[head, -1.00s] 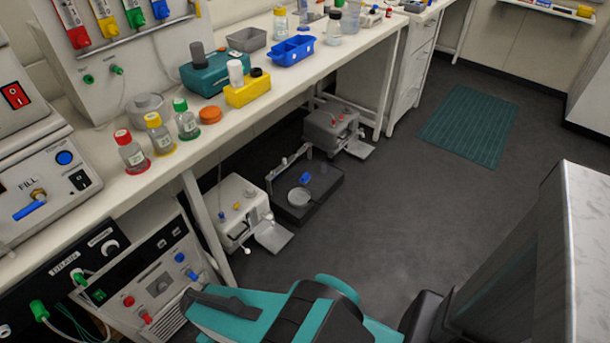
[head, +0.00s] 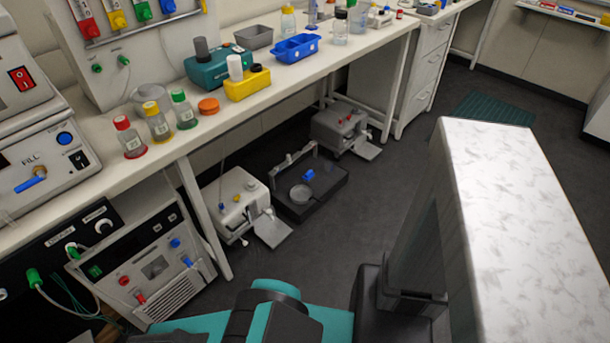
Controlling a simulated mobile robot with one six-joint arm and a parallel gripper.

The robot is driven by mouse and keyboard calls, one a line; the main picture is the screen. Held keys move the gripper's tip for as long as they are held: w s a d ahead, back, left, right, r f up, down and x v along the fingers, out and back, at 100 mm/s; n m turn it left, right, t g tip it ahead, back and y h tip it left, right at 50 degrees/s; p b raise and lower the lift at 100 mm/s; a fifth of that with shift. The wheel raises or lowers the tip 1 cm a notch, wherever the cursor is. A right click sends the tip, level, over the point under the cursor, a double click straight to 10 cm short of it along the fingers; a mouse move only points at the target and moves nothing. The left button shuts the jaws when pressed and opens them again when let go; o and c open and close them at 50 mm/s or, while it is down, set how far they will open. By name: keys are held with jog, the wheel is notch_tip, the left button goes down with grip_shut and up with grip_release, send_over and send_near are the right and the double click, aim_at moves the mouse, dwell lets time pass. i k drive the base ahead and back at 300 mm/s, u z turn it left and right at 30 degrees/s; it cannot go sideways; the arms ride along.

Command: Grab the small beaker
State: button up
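A clear glass-like vessel (head: 358,17) stands near the far end of the white bench, beside a clear jar with a dark top (head: 340,29). The vessel may be the small beaker, but it is too small here to tell. My teal and black arm shows at the bottom edge, well short of these vessels. My gripper is not in view.
The white bench (head: 300,85) carries red-, yellow- and green-capped bottles, a teal device (head: 217,70), a yellow block (head: 248,84) and a blue tray (head: 296,48). Equipment (head: 243,207) stands on the floor under it. Dark floor (head: 375,205) lies open beside the bench.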

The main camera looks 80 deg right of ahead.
aim_at(328, 167)
jog(key=u, duration=0.7)
jog(key=k, duration=2.65)
jog(key=z, duration=1.05)
